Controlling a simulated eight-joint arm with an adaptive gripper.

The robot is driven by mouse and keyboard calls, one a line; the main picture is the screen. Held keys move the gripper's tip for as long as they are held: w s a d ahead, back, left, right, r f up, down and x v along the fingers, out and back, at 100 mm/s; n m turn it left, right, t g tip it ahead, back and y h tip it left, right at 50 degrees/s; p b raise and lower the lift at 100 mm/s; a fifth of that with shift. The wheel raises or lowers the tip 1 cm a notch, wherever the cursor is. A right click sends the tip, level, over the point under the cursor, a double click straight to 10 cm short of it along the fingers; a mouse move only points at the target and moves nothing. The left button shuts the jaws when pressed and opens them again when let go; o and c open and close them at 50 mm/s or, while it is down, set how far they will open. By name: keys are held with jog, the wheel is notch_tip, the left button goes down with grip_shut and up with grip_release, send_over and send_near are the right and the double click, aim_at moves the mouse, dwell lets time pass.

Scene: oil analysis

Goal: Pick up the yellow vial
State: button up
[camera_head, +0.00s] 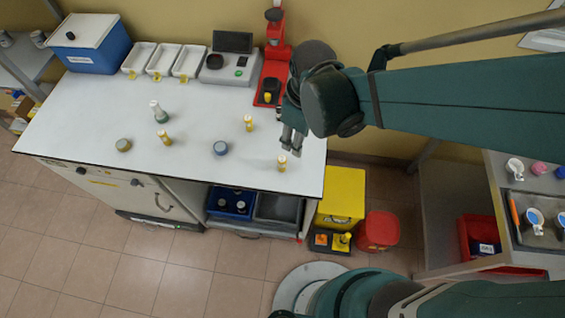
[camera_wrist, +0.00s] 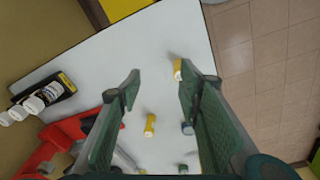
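Several yellow vials with white tops stand on the white table. One vial (camera_head: 282,162) is near the table's right front edge, just below my gripper (camera_head: 292,147) in the head view. A second vial (camera_head: 248,122) is farther back, and a third vial (camera_head: 165,138) is to the left. In the wrist view my gripper (camera_wrist: 158,84) is open and empty, its fingers wide apart. One yellow vial (camera_wrist: 178,70) shows beside the right fingertip, and another (camera_wrist: 150,125) shows between the fingers, farther down the picture. I cannot tell which vial the task means.
A blue-lidded jar (camera_head: 221,148), a tan jar (camera_head: 124,145) and a white-topped bottle (camera_head: 160,112) stand on the table. A red device (camera_head: 270,75), a grey instrument (camera_head: 225,70), white trays (camera_head: 162,60) and a blue box (camera_head: 92,48) line its back. The front left tabletop is clear.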

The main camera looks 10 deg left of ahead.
aim_at(282, 159)
jog(key=a+f, duration=0.1)
jog(key=s+a+f+n, duration=0.1)
jog(key=a+f, duration=0.1)
jog(key=s+a+f+n+g+b, duration=0.1)
jog(key=f, duration=0.1)
jog(key=shift+a+h, duration=0.2)
jog(key=shift+h, duration=0.1)
jog(key=shift+f, duration=1.3)
jog(key=shift+f, duration=0.1)
jog(key=shift+f+b, duration=0.65)
jog(key=shift+f, duration=1.85)
jog(key=c, duration=0.9)
